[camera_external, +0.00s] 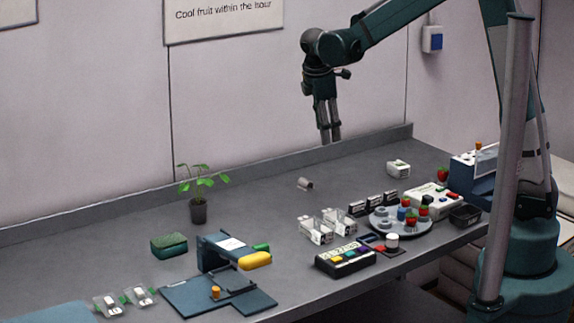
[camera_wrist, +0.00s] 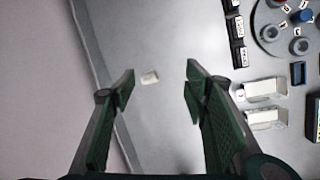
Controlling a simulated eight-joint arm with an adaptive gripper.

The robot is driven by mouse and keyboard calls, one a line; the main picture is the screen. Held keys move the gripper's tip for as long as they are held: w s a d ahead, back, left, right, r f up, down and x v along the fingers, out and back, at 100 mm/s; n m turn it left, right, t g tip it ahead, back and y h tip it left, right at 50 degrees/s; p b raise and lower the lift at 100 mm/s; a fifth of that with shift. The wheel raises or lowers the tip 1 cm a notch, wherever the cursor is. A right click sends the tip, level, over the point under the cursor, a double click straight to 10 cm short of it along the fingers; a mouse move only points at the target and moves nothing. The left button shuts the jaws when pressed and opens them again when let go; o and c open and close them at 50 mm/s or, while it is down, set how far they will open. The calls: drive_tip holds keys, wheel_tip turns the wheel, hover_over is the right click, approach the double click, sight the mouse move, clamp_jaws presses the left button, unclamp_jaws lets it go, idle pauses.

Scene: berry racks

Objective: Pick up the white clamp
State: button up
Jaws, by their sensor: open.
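A small pale, roughly cylindrical piece (camera_external: 305,184) lies alone on the grey bench near the back wall. It looks like the white clamp, but it is too small to be sure. In the wrist view it shows as an off-white block (camera_wrist: 150,77) between the fingers, farther away on the bench. My gripper (camera_external: 330,138) hangs pointing down, well above the bench and the piece. In the wrist view its green fingers (camera_wrist: 160,90) are wide apart with nothing between them.
Clear boxes (camera_external: 316,230), black label holders (camera_external: 373,202) and a round carousel (camera_external: 383,222) with berries stand to the right. A white box (camera_external: 398,167) sits at the back right. A potted plant (camera_external: 198,211) stands left. The bench around the pale piece is clear.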

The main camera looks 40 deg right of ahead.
sight(305, 183)
drive_tip(key=w+a+f+n+g+h, duration=0.1)
drive_tip(key=w+a+f+n, duration=0.3)
drive_tip(key=w+f, duration=0.4)
wheel_tip(305, 183, down, 3)
drive_tip(key=shift+w+a+f+g+p, duration=0.2)
drive_tip(key=shift+w+g+p, duration=0.1)
drive_tip(key=shift+p, duration=0.15)
drive_tip(key=shift+f, duration=0.1)
drive_tip(key=shift+x, duration=1.2)
drive_tip(key=shift+d+f, duration=0.1)
drive_tip(key=shift+d, duration=0.05)
drive_tip(key=shift+x, duration=2.45)
drive_tip(key=shift+s+d, duration=0.1)
drive_tip(key=shift+d, duration=0.05)
drive_tip(key=shift+c, duration=0.7)
drive_tip(key=c, duration=0.6)
